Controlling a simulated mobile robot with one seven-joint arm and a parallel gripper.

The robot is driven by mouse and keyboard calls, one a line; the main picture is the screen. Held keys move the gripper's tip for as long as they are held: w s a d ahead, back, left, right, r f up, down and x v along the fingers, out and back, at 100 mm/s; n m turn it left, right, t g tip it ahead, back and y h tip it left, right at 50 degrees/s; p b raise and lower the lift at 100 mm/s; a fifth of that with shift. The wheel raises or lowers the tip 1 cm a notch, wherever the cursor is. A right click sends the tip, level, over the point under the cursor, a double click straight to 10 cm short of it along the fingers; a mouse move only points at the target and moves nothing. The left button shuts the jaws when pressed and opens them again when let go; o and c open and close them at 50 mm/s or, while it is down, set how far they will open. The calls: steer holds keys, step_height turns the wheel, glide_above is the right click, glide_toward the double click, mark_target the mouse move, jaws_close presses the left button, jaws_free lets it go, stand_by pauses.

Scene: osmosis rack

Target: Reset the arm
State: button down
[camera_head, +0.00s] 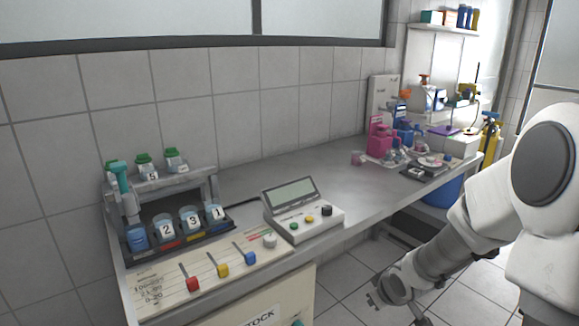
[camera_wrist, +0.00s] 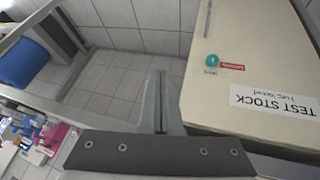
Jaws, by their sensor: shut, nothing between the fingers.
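My arm reaches in from the right in the head view, bent downward, with my gripper (camera_head: 388,291) low in front of the bench, over the tiled floor. In the wrist view my gripper (camera_wrist: 161,88) shows its fingers together, with nothing between them. The gripper is apart from the bench and touches nothing that I can see. The osmosis rack (camera_head: 222,245) stands on the left of the bench, with numbered beakers in it and green-capped bottles on top.
A control box (camera_head: 301,211) with a screen and a panel with coloured sliders (camera_head: 211,268) lie along the bench front. A cabinet (camera_wrist: 258,70) marked TEST STOCK is below. Pink and blue bottles (camera_head: 379,140) stand at the far end. A blue bin (camera_head: 443,189) is under the bench.

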steer(key=s+r+m+h, duration=0.3)
steer(key=s+r, duration=0.7)
steer(key=r, duration=0.4)
steer(key=s+a+r+m+y, duration=0.1)
steer(key=s+a+r, duration=0.2)
steer(key=s, duration=0.4)
steer(key=s+a+r+m+y, duration=0.2)
steer(key=s+a+r, duration=0.15)
steer(key=s, duration=0.25)
step_height(320, 180, up, 16)
steer(key=p, duration=1.6)
steer(key=shift+f+g, duration=0.2)
steer(key=shift+g, duration=0.2)
